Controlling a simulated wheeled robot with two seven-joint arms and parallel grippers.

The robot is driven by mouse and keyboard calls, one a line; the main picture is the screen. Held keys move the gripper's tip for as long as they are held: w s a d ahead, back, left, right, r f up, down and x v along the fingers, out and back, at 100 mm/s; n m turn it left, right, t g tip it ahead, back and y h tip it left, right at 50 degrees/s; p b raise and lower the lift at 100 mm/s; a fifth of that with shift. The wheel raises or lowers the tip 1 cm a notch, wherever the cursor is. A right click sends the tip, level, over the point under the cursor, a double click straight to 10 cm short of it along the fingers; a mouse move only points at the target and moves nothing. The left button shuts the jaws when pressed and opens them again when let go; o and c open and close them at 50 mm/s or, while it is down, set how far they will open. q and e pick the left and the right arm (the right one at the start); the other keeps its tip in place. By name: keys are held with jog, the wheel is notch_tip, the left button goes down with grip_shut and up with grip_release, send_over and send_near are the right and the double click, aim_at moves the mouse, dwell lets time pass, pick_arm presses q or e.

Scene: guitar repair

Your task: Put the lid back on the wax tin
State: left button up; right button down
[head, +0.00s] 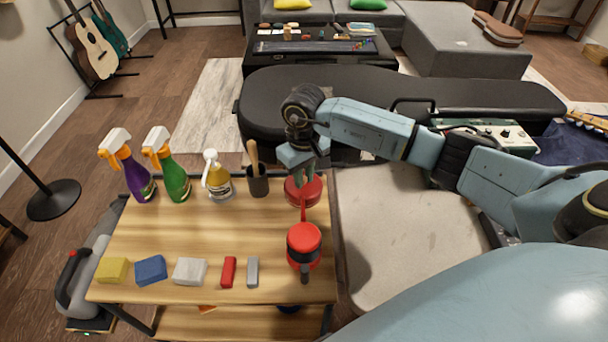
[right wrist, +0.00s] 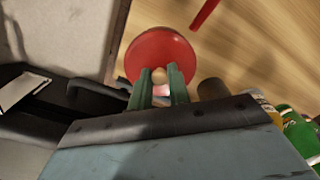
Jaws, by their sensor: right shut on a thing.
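A round red lid (head: 296,189) is at the back right of the wooden cart top, beneath my right gripper (head: 304,172). In the right wrist view the lid shows as a red disc (right wrist: 160,45) with a small pale knob in its middle. My right gripper (right wrist: 160,92) points down, its two green fingers shut on the lid's knob. The fingers cover part of the lid in the head view. I cannot tell the tin's body apart from the lid, nor whether the lid rests on it. My left gripper is not in view.
A red tool with a dark band (head: 304,238) stands just in front of the lid. A dark cup (head: 257,184) is close on the left, beyond it a yellow bottle (head: 218,180) and two spray bottles. Blocks line the cart's front. The cart's middle (head: 220,225) is clear.

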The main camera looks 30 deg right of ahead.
jog(key=shift+d+f+b, duration=0.15)
jog(key=shift+f+b, duration=0.3)
jog(key=shift+b, duration=0.1)
dwell(0.6)
jog(key=shift+f+b, duration=0.1)
jog(key=shift+b, duration=0.2)
dwell(0.5)
jog(key=c, duration=1.2)
grip_release()
jog(key=shift+c, duration=0.2)
jog(key=shift+o, duration=0.5)
jog(key=o, duration=0.4)
jog(key=shift+a+r+p, duration=0.25)
jog(key=shift+r+p, duration=0.35)
jog(key=shift+r, duration=0.45)
jog(key=shift+a+r+p, duration=0.2)
jog(key=shift+r+p, duration=0.35)
jog(key=shift+r, duration=0.45)
jog(key=shift+r+p, duration=1)
jog(key=shift+r, duration=0.85)
